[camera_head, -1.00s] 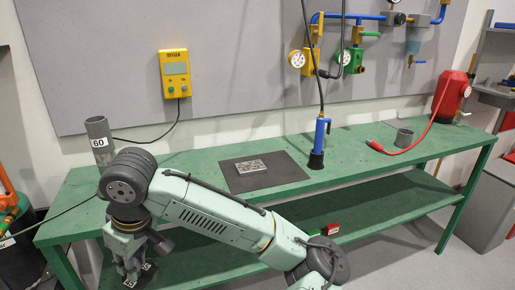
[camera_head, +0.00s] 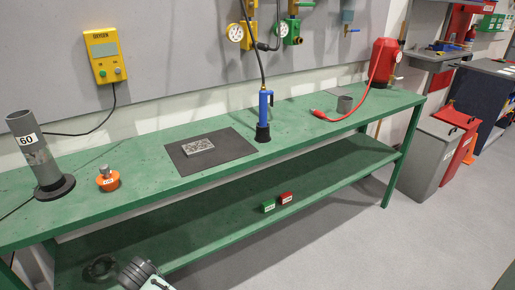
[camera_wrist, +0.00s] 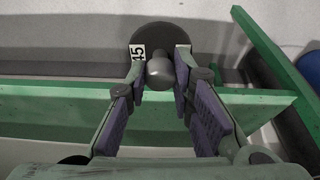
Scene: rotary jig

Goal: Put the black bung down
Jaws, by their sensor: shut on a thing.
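The black bung (camera_wrist: 186,38) is a dark round piece with a grey rounded knob and white labels, one reading 45. My gripper (camera_wrist: 160,78) is shut on its knob in the wrist view, with a purple-padded finger on each side. The bung is at the far end of the fingers, beyond a green bench edge in the picture. In the head view only part of my arm shows at the lower left; I cannot clearly make out the bung there.
Green (camera_head: 268,206) and red (camera_head: 286,198) blocks sit on the lower shelf.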

